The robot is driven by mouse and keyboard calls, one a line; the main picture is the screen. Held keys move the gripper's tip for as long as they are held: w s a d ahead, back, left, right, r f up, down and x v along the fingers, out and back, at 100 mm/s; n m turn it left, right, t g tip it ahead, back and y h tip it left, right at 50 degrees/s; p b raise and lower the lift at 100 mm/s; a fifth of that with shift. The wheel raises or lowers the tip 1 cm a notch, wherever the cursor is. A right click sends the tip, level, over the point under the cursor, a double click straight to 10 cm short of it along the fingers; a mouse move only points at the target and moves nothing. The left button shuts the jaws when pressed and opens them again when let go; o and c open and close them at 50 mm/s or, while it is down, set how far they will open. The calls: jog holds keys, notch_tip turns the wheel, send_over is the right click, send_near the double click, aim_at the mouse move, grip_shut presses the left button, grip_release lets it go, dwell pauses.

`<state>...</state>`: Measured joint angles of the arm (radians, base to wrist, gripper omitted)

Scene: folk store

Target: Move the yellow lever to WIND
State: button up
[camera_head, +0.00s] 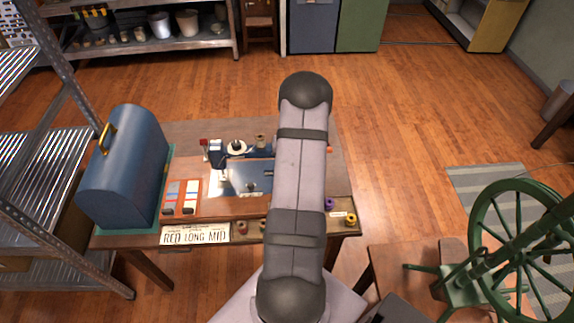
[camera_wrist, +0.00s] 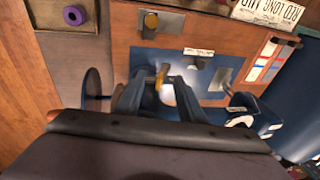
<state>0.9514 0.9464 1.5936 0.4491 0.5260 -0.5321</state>
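The yellow lever (camera_wrist: 161,76) shows in the wrist view as a small upright yellow piece over the blue panel (camera_wrist: 204,69). My gripper (camera_wrist: 158,88) is open, with its two blue-grey fingers on either side of the lever in the picture. I cannot tell whether either finger touches it. A small white label (camera_wrist: 198,52) lies to the right of the lever, its text too small to read. In the head view my own arm hides the gripper and the lever. The blue machine (camera_head: 217,155) stands on the wooden board there.
A blue domed case (camera_head: 124,165) stands at the table's left. A plate reading RED LONG MID (camera_head: 195,235) is on the front edge. Purple (camera_head: 329,204) and yellow (camera_head: 350,220) spools sit at the front right. A green spinning wheel (camera_head: 515,245) stands at right.

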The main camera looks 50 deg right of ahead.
jog(key=shift+w+f+b, duration=0.15)
jog(key=shift+f+b, duration=0.3)
jog(key=shift+f, duration=0.05)
dwell(0.5)
jog(key=shift+w+a+r, duration=0.15)
jog(key=shift+w+a, duration=0.2)
jog(key=shift+a, duration=0.05)
jog(key=shift+w+a, duration=0.1)
jog(key=shift+w, duration=0.05)
